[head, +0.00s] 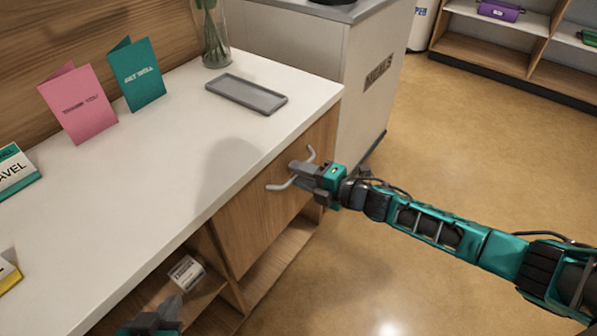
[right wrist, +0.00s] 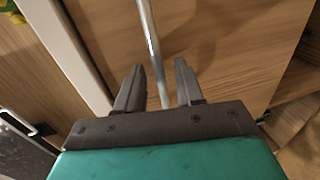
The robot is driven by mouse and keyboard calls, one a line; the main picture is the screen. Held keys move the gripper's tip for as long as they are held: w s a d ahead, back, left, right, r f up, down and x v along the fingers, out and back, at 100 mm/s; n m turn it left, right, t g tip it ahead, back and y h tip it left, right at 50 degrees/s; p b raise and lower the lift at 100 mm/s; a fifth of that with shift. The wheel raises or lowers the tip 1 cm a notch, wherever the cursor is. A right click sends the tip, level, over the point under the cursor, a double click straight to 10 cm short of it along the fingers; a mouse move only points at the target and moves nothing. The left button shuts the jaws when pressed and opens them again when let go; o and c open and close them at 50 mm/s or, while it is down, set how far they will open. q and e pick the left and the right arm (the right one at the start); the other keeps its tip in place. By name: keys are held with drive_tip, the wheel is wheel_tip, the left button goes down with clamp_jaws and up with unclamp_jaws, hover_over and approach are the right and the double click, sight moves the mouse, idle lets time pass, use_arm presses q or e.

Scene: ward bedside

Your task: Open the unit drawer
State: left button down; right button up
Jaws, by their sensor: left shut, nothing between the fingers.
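The bedside unit has a wooden drawer front (head: 250,232) under its white top, and it looks flush with the unit. A silver bar handle (head: 279,186) is on this front; it also shows in the right wrist view (right wrist: 151,38). My right gripper (head: 298,170) is at the handle, hiding its middle. In the right wrist view (right wrist: 158,84) its two fingers stand apart with the bar between them, and gaps show on both sides. My left gripper (head: 171,306) is shut and empty at the bottom edge, in front of the open shelf, partly cut off.
A grey tray (head: 246,94), a glass vase (head: 215,45), a pink card (head: 78,103) and a teal card (head: 137,73) stand on the white top (head: 150,175). A small white box (head: 186,272) sits in the open shelf. A meals cart (head: 365,85) stands behind. The floor at right is clear.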

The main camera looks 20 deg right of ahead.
drive_tip(key=shift+c, duration=0.2)
clamp_jaws()
drive_tip(key=shift+r, duration=0.1)
idle(1.0)
